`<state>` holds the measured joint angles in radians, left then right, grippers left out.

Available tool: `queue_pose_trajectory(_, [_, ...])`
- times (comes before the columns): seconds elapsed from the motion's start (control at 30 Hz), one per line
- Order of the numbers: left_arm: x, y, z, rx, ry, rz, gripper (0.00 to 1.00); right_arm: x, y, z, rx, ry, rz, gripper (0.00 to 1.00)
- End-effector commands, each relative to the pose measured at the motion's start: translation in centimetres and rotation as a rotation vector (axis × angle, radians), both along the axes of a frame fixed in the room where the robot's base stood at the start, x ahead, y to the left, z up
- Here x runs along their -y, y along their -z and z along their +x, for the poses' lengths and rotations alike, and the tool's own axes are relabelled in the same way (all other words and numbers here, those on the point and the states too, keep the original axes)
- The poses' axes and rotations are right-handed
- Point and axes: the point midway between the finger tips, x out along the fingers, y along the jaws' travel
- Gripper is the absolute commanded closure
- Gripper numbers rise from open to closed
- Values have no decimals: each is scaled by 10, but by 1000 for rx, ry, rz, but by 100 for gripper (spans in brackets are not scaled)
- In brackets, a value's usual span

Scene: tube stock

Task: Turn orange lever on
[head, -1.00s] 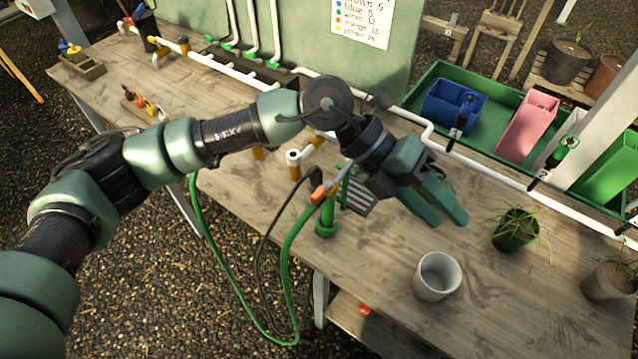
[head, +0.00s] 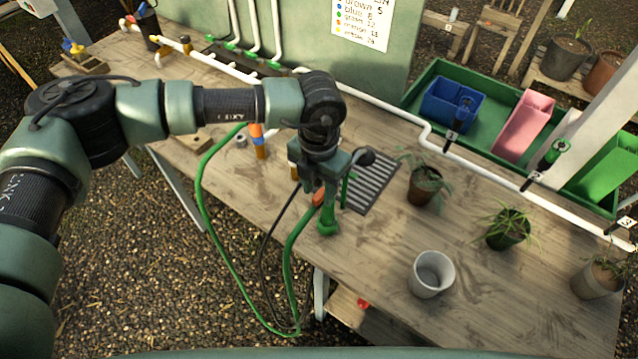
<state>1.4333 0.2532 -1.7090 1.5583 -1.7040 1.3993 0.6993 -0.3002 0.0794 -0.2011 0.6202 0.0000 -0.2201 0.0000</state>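The orange lever (head: 319,197) sits at the top of a green valve post (head: 327,222) near the front edge of the wooden table. A green hose (head: 290,262) hangs from the post. My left gripper (head: 315,187) points down right over the lever, close to it or touching it; I cannot tell which. The gripper is seen nearly edge-on and partly hides the lever, so its opening does not show clearly. My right gripper is not in view.
A grey drain grate (head: 372,182) lies right of the valve. A white pot (head: 432,274) and potted plants (head: 425,186) stand further right. A white pipe (head: 455,152) runs along the table's back. A green tray (head: 478,92) holds blue and pink bins.

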Motion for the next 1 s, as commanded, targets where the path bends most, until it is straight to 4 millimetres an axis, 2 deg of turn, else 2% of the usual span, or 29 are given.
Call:
queue_pose_trajectory(0.3, [0,4,0,0,1,-1,62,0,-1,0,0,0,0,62])
queue_pose_trajectory(0.43, [0,4,0,0,1,-1,98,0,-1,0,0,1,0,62])
queue_pose_trajectory(0.47, [0,4,0,0,1,-1,100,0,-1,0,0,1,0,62])
queue_pose_trajectory(0.77, [1,5,0,0,-14,-1,100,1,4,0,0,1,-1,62])
queue_pose_trajectory(1.0, [5,10,-2,2,-116,-4,100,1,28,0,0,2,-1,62])
